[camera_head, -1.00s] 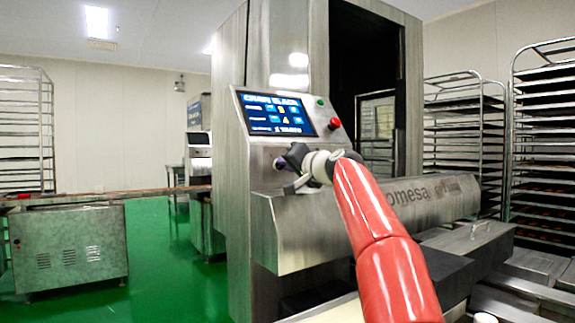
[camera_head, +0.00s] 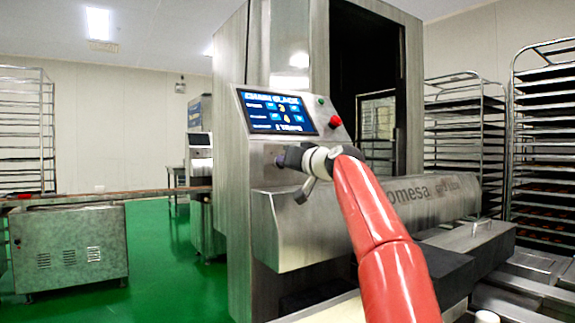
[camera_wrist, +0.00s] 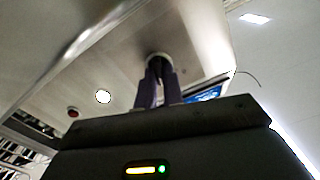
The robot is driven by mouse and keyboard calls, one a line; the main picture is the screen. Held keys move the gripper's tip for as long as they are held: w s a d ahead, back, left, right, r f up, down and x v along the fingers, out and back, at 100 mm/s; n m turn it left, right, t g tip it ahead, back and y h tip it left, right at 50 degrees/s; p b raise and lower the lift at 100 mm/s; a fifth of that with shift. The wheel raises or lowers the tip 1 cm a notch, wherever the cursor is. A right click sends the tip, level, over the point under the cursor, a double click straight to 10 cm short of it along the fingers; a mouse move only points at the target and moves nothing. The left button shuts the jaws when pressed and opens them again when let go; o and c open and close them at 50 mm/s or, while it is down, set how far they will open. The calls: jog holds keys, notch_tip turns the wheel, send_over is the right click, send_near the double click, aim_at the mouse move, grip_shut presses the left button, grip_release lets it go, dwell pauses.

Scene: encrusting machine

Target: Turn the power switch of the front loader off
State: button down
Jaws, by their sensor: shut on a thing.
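The front loader is a brushed-steel machine with a sloped control panel (camera_head: 262,152) and a lit blue screen (camera_head: 275,112). My gripper (camera_head: 281,160) is at the panel below the screen, at the end of my red arm. In the wrist view, the two dark fingers of my gripper (camera_wrist: 157,82) are shut on a dark round switch knob (camera_wrist: 157,58) that stands out from the steel panel. In the head view my gripper hides the knob. Any mark showing the knob's on or off position cannot be made out.
A red button (camera_head: 336,121) and a small green button (camera_head: 320,101) sit right of the screen. A steel housing (camera_head: 420,200) juts out below the panel. Tray racks (camera_head: 545,150) stand at the right. Green floor (camera_head: 175,260) is open at the left.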

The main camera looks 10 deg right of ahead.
jog(key=n+b, duration=0.1)
jog(key=n, duration=0.5)
jog(key=shift+s+a+n, duration=0.1)
jog(key=shift+n, duration=0.2)
jog(key=n, duration=0.5)
jog(key=shift+a+n, duration=0.1)
jog(key=shift+n, duration=0.3)
jog(key=c, duration=1.5)
grip_release()
jog(key=shift+s+f+b, duration=0.1)
jog(key=shift+b, duration=0.25)
jog(key=b+v, duration=0.4)
jog(key=v, duration=0.3)
jog(key=shift+f, duration=0.1)
jog(key=shift+s+b, duration=0.3)
jog(key=shift+s, duration=0.05)
